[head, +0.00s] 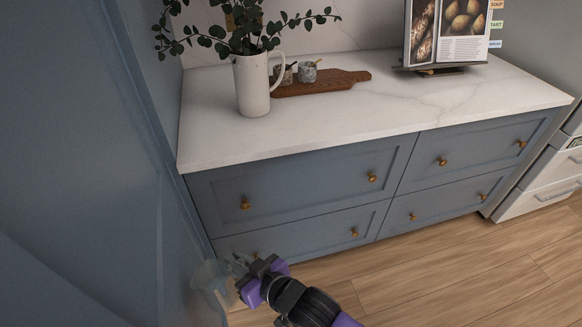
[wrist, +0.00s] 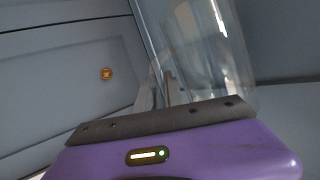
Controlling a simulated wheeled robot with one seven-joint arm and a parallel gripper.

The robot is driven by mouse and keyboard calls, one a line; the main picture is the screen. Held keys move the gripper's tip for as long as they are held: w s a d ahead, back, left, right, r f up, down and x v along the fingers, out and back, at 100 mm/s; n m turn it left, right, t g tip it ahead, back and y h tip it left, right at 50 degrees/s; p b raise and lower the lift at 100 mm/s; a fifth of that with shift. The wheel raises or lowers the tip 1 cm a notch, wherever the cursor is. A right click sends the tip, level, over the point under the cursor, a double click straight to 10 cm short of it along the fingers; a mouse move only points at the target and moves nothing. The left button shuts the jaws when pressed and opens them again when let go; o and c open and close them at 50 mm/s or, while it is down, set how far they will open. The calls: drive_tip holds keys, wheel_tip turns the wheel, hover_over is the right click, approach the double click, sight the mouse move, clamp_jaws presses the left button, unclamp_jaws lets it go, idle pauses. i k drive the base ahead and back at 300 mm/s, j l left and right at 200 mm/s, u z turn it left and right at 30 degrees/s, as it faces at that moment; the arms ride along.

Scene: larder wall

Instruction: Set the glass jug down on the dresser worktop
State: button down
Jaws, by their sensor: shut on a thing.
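The glass jug (head: 211,279) is clear and hard to see against the blue panel at the lower left of the head view. My gripper (head: 238,265) is shut on it, in front of the lower drawers and below the worktop. In the wrist view the jug (wrist: 200,45) rises beyond the fingers (wrist: 160,88), and its lower part is hidden by my gripper. The dresser worktop (head: 420,110) is white veined marble, above and beyond my gripper.
A white pitcher (head: 253,88) with leafy stems stands at the worktop's left. Behind it lie a wooden board (head: 320,83) and small stone pots (head: 307,72). A cookbook (head: 450,35) stands at the back right. The front middle is clear. A tall blue panel (head: 100,130) borders the left.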

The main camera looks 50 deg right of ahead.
sight(446, 99)
drive_tip(key=k+l, duration=0.15)
drive_tip(key=l, duration=0.3)
drive_tip(key=k+l+u, duration=0.1)
drive_tip(key=l, duration=0.35)
drive_tip(key=k+l+u, duration=0.1)
drive_tip(key=l, duration=0.3)
drive_tip(key=k+l, duration=0.25)
drive_tip(key=l, duration=0.15)
drive_tip(key=k+l+u, duration=0.1)
drive_tip(key=l, duration=0.35)
drive_tip(key=k+l, duration=0.25)
drive_tip(key=k+l+u, duration=0.15)
drive_tip(key=l, duration=0.4)
drive_tip(key=k, duration=0.05)
